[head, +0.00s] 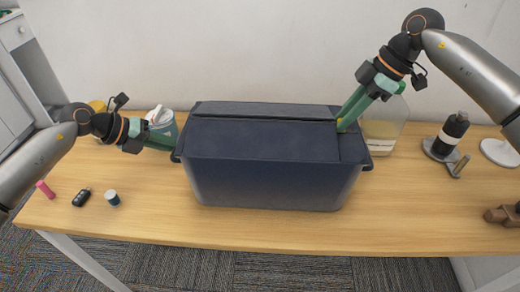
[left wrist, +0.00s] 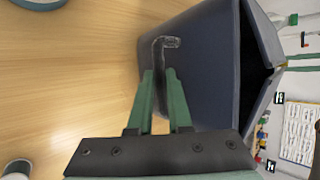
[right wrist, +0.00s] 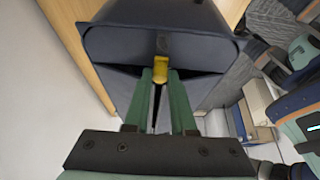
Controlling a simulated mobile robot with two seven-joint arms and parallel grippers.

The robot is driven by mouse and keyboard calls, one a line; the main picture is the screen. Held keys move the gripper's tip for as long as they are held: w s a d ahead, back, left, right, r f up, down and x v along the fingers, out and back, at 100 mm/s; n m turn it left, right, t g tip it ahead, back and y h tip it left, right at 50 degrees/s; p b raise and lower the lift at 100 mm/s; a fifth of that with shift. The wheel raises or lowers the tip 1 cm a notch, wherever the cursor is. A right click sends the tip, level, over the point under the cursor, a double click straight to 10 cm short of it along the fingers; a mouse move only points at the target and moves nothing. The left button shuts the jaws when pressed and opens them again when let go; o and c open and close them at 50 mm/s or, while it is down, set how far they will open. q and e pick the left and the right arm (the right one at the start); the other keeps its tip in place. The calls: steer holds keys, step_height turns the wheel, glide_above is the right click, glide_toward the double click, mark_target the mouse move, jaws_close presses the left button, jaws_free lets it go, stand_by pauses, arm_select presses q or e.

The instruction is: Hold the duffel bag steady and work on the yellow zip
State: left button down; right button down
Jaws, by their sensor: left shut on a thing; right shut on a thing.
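The dark blue, box-shaped duffel bag (head: 265,180) stands upright in the middle of the table. A long dark slit (head: 265,118) runs along its top, and it also shows as a gap in the left wrist view (left wrist: 257,75). My left gripper (head: 177,152) is shut on the dark end handle (left wrist: 158,55) at the bag's left end. My right gripper (head: 342,125) is shut on the yellow zip pull (right wrist: 160,70) near the right end of the top. The fingers hide part of the pull. The bag's inside is too dark to make out.
A black bottle (head: 451,133) and a wooden item (head: 503,215) are at right. A car key (head: 81,198) and small jar (head: 112,198) lie front left.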

steer(key=shift+a+r, duration=0.1)
steer(key=shift+a, duration=0.25)
stand_by(0.3)
steer(key=shift+a, duration=0.25)
stand_by(0.6)
steer(key=shift+a, duration=2.55)
steer(key=shift+a, duration=2.45)
steer(key=shift+a, duration=2.65)
